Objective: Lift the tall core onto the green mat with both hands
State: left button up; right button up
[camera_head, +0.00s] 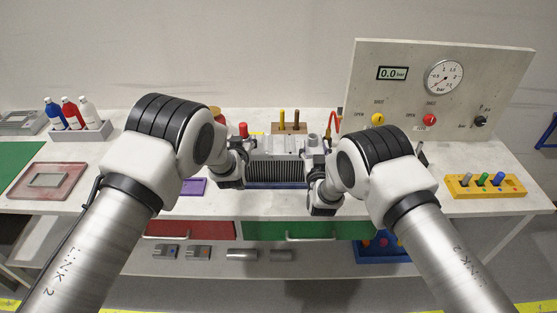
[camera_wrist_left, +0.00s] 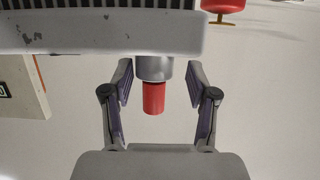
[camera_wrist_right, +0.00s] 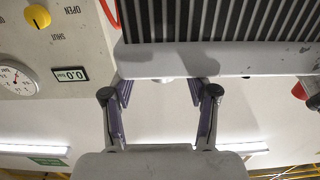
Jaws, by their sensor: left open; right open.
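The tall core (camera_head: 275,172), a grey block with dark fins, stands on the table between my grippers. The green mat (camera_head: 20,160) lies at the far left, cut off by the picture edge. My left gripper (camera_head: 236,178) is at the core's left end. In the left wrist view its open fingers (camera_wrist_left: 159,85) flank a grey stub with a red cap (camera_wrist_left: 154,97), below the core's pale end rail (camera_wrist_left: 100,35). My right gripper (camera_head: 318,195) is at the right end. In the right wrist view its open fingers (camera_wrist_right: 161,92) are just below the core's rail (camera_wrist_right: 225,60). Contact cannot be told.
A gauge panel (camera_head: 400,95) stands behind on the right. A yellow block with pegs (camera_head: 485,186) is at the right. A red tray (camera_head: 48,181) and a bottle rack (camera_head: 80,132) are at the left. A purple item (camera_head: 192,187) lies beside my left arm.

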aim_at(315, 144)
pick_arm(q)
jog(key=shift+x, duration=1.2)
pick_arm(e)
jog(key=shift+w, duration=1.85)
pick_arm(q)
grip_shut()
pick_arm(e)
jog(key=shift+d, duration=0.15)
grip_shut()
pick_arm(q)
jog(key=shift+a, duration=0.1)
pick_arm(e)
jog(key=shift+d, duration=0.1)
